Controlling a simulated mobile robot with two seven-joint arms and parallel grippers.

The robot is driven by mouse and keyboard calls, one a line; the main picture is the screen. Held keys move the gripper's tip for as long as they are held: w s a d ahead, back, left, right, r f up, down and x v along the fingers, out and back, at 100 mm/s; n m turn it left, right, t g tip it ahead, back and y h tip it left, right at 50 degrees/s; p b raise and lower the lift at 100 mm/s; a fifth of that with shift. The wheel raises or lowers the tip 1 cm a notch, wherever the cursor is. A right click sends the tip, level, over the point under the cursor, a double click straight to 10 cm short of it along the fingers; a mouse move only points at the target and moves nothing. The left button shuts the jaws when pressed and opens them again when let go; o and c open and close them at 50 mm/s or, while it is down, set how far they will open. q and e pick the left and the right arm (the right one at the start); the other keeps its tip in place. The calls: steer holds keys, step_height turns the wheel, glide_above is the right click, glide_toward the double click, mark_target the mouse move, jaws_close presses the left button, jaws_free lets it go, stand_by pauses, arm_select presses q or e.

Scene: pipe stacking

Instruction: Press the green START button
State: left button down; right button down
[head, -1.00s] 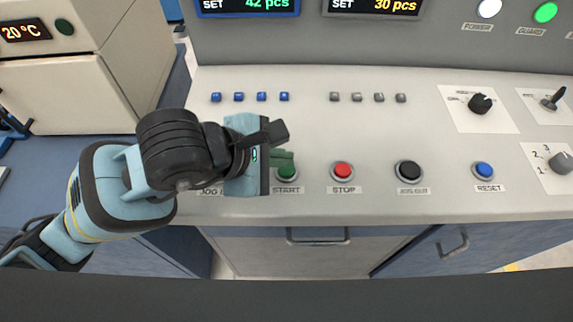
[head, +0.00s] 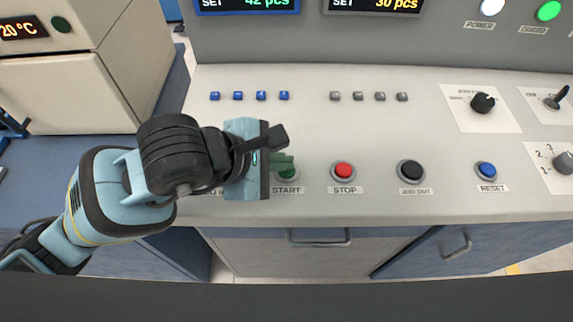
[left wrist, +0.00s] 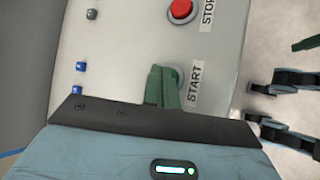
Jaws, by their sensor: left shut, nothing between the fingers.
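The green START button (head: 288,174) sits on the pale sloping panel, with its START label just below it. My left gripper (head: 284,161) is shut and empty, its green fingertips over the upper part of the button. In the left wrist view the shut green fingers (left wrist: 163,86) hide most of the button, and a bit of its rim (left wrist: 177,76) shows beside the START label. I cannot tell whether the fingertips touch the button or whether it is pressed down. My right gripper is not in the head view; a green finger at the right edge of the left wrist view may be its.
A red STOP button (head: 344,172) is just right of START, then a black JOG button (head: 411,172) and a blue RESET button (head: 487,171). Small blue keys (head: 249,96) and grey keys lie above. A knob (head: 483,103) and lit green lamp (head: 549,11) are at right.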

arm_select(q)
steer(key=shift+f, duration=0.3)
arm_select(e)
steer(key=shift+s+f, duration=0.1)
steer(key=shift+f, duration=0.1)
arm_select(q)
steer(key=shift+r, duration=0.1)
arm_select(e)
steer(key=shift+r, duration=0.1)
arm_select(q)
steer(key=shift+r+p, duration=0.4)
steer(key=shift+r, duration=0.35)
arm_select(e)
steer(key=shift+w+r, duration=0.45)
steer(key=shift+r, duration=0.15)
arm_select(q)
steer(key=shift+r, duration=0.1)
